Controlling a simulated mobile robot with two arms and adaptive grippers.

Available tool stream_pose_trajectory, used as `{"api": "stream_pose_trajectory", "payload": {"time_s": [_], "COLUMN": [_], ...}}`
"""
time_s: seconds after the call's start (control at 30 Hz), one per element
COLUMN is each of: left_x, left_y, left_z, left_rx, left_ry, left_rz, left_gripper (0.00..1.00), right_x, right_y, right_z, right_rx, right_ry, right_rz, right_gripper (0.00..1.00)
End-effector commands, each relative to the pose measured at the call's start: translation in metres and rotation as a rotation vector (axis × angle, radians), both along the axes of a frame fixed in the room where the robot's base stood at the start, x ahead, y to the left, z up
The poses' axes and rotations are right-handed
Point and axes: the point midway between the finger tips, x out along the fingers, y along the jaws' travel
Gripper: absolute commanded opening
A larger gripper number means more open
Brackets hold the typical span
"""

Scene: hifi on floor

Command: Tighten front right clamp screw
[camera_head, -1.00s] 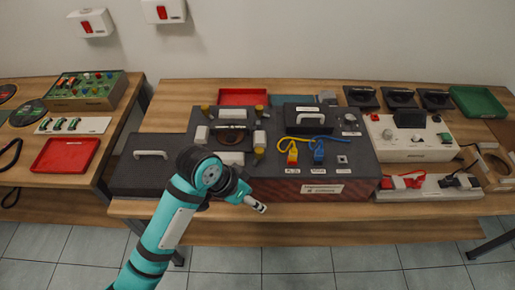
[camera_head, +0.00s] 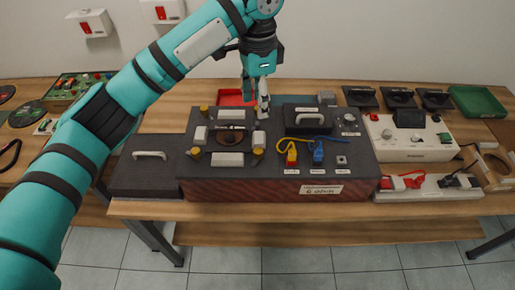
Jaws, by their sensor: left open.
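The front right clamp screw (camera_head: 258,153) has a yellow head and sits at the front right corner of the clamp fixture on the dark box (camera_head: 270,176). Another yellow screw (camera_head: 195,152) is at the front left and one (camera_head: 204,110) at the back left. White blocks (camera_head: 227,159) surround a dark round opening (camera_head: 231,137). My left gripper (camera_head: 256,105) points down, open, over the back right corner of the fixture, behind the front right screw and apart from it. It largely hides the back right screw. My right gripper is not in view.
A black lid with a handle (camera_head: 281,118) and yellow and blue plugs (camera_head: 318,153) with cables lie right of the fixture. A grey case (camera_head: 147,175) stands left of the box. A red tray (camera_head: 231,97) lies behind, partly covered by my gripper.

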Motion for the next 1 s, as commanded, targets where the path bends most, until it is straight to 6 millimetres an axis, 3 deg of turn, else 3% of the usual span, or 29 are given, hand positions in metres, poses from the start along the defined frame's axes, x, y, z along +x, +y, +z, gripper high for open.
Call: {"api": "stream_pose_trajectory", "payload": {"time_s": [0.27,0.7,1.0], "left_x": [-0.001,-0.001,0.000], "left_y": [0.001,0.000,0.000], "left_z": [-0.046,-0.139,-0.169], "left_rx": [0.001,0.000,-0.002], "left_ry": [0.006,0.002,0.000], "left_rz": [0.002,0.002,0.000], "left_gripper": [0.48,0.48,0.48], "right_x": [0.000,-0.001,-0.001], "right_y": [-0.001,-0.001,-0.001], "right_z": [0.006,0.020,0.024], "right_rx": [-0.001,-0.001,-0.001], "right_ry": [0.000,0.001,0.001], "right_rz": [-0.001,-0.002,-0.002], "right_gripper": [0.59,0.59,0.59]}}
